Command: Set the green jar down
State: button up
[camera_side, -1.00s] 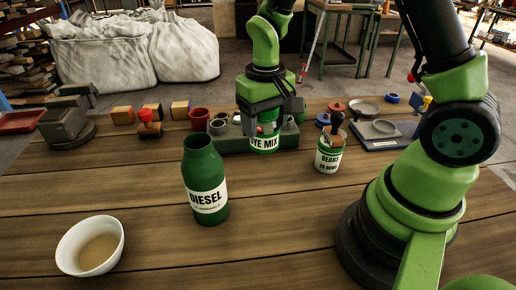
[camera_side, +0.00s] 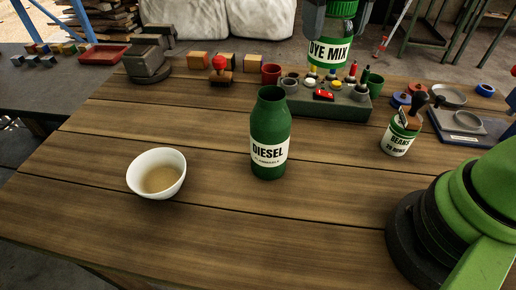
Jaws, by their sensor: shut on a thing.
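The green jar (camera_side: 330,52), with a white label reading DYE MIX, hangs upright in the air at the top of the view. It is above and apart from the dark grey holder block (camera_side: 348,110). My gripper (camera_side: 334,18) is shut on the jar near its lid. Only part of the gripper shows, as the top edge of the picture cuts it off.
A green DIESEL bottle (camera_side: 269,132) stands mid-table, with a white bowl (camera_side: 157,187) to its left. Pens and a red item occupy the holder block. The front planks are clear.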

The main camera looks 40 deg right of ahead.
jog(key=shift+n, duration=0.6)
jog(key=a, duration=0.3)
jog(key=s+a, duration=0.1)
jog(key=a, duration=0.2)
jog(key=s+a, duration=0.1)
jog(key=a, duration=0.2)
jog(key=shift+a, duration=0.25)
jog(key=s+a+n, duration=0.1)
jog(key=s+a, duration=0.4)
jog(key=a, duration=0.4)
jog(key=shift+s+f, duration=0.2)
jog(key=shift+f, duration=10.35)
jog(key=shift+f, duration=0.1)
jog(key=o, duration=0.9)
notch_tip(320, 180, up, 12)
jog(key=shift+r, duration=0.2)
